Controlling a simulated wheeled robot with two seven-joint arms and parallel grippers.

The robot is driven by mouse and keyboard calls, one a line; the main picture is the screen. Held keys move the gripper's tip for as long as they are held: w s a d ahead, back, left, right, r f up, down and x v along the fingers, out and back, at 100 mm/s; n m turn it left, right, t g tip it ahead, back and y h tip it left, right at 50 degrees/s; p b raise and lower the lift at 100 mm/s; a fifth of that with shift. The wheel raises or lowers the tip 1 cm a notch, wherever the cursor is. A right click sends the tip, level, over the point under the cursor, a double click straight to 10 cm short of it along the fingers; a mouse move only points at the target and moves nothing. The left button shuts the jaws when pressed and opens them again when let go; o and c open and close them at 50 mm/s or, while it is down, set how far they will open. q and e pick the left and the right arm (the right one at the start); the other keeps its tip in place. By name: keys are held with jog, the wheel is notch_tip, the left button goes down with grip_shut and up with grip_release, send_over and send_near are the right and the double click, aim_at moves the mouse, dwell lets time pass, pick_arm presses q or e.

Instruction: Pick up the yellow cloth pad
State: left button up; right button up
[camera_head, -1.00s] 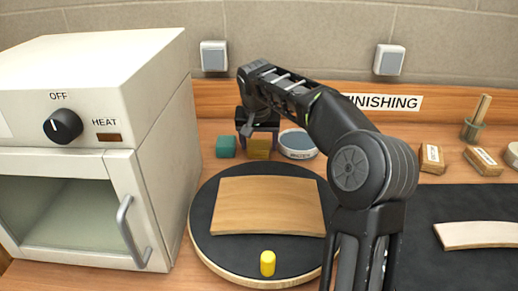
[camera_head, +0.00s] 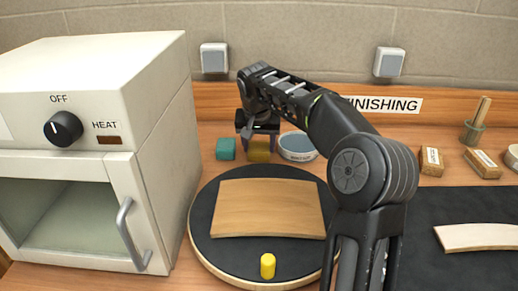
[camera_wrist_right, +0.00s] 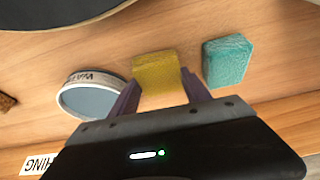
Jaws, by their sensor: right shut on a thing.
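The yellow cloth pad (camera_head: 260,150) is a small mustard block at the back of the bench, between a teal pad and a round tin. In the right wrist view the pad (camera_wrist_right: 158,80) sits between the two purple-grey fingers. My right gripper (camera_head: 258,134) reaches down over it from above and is shut on it. The right gripper (camera_wrist_right: 160,98) also shows in the wrist view, with a finger against each side of the pad. I cannot clearly tell whether the pad is off the bench. My left gripper is not in view.
A teal pad (camera_head: 226,149) stands close on the left, and a round tin (camera_head: 298,147) close on the right. A round black turntable (camera_head: 210,218) with a curved wood panel (camera_head: 268,207) and a yellow cylinder (camera_head: 268,266) is in front. A white oven (camera_head: 165,160) stands left.

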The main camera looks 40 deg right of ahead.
aim_at(259, 148)
notch_tip(259, 148, up, 10)
jog(key=p, duration=0.2)
dwell(0.7)
jog(key=o, duration=0.7)
jog(key=c, duration=0.6)
jog(key=shift+s, duration=0.1)
